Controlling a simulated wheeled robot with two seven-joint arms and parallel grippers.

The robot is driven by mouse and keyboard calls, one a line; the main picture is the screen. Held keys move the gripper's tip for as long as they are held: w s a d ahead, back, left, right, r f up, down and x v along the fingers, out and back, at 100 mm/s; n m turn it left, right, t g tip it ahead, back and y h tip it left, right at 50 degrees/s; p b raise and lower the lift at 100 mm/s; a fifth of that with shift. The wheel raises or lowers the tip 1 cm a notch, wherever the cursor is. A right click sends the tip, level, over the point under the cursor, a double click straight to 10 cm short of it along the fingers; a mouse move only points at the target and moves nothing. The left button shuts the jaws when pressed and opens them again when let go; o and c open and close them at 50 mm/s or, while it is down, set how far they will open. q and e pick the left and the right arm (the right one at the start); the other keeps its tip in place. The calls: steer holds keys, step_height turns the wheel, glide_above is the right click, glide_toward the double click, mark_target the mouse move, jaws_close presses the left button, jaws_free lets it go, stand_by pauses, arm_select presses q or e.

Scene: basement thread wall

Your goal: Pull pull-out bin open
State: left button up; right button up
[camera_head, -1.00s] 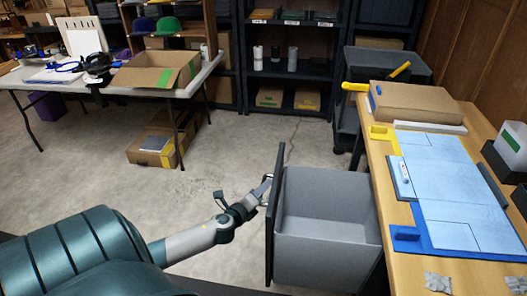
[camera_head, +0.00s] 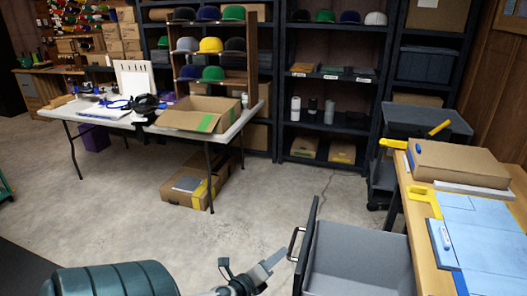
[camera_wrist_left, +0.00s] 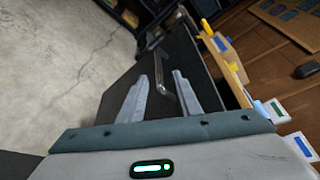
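The pull-out bin (camera_head: 360,262) is a grey, open-topped box, drawn out to the left from under the wooden workbench at the right. Its dark front panel (camera_head: 307,245) faces left and carries a metal bar handle (camera_head: 294,243). My left gripper (camera_head: 277,260) is just left of the handle in the head view, with a small gap. In the left wrist view its two grey fingers (camera_wrist_left: 160,85) are apart, with the handle (camera_wrist_left: 161,72) in line with the gap between them and not clamped. The bin's inside is hidden in the wrist view. My right gripper is not in view.
The workbench (camera_head: 431,213) carries a cardboard box (camera_head: 460,165) and blue sheets. A dark cart (camera_head: 378,180) stands behind the bin. A white table (camera_head: 85,117) and dark shelves (camera_head: 325,105) are farther back. The concrete floor left of the bin is clear.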

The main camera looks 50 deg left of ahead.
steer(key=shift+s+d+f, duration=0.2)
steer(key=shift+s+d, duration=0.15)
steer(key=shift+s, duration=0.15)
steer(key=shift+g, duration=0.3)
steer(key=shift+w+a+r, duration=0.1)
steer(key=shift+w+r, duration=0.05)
arm_select(q)
steer(key=v, duration=0.7)
steer(key=shift+r, duration=0.1)
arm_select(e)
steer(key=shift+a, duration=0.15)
